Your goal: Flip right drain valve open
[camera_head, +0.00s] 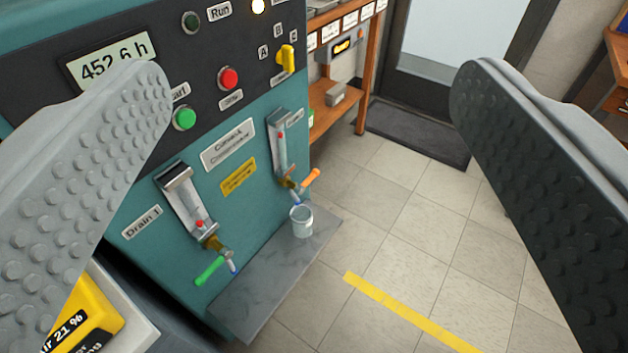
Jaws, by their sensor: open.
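The right drain valve has an orange handle (310,181) that points up and to the right from its brass body, below a clear sight tube (281,150) on the teal machine. The left drain valve has a green handle (209,271) pointing down and to the left, beside the label Drain 1 (141,222). My gripper (315,90) is open, its two studded fingers wide apart at either side of the view. Nothing is between the fingertips; the valves appear well beyond them.
The machine panel has a red button (228,79), a green button (184,118) and a yellow selector (286,59). A yellow and white device (85,310) is at lower left. A wooden shelf (345,85) stands behind. Tiled floor (400,225) at right is clear.

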